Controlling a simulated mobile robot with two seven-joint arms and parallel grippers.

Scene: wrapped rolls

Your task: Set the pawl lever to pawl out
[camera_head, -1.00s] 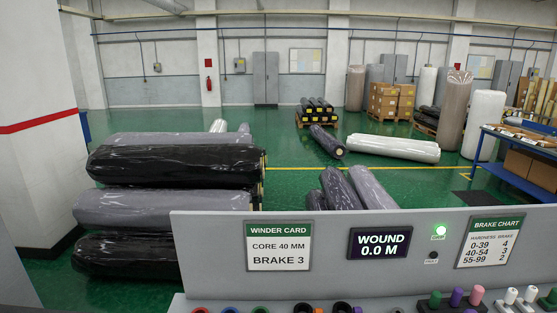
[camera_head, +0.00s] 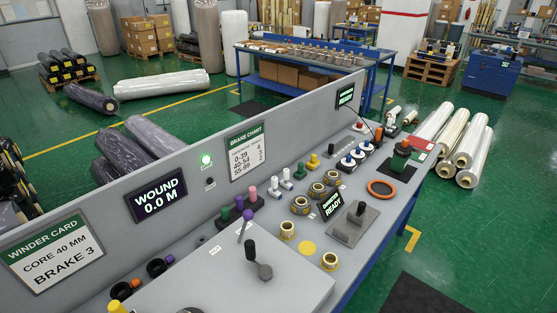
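A small white label near the housing's back edge is too small to read. I cannot tell which lever is the pawl lever, nor its setting. Neither gripper is in view.
The bench panel carries a winder card (camera_head: 52,250) reading brake 3, a WOUND 0.0 M display (camera_head: 157,194) and a brake chart (camera_head: 247,150). Brass rings (camera_head: 287,231), coloured pegs and an orange ring (camera_head: 381,189) lie on the bench.

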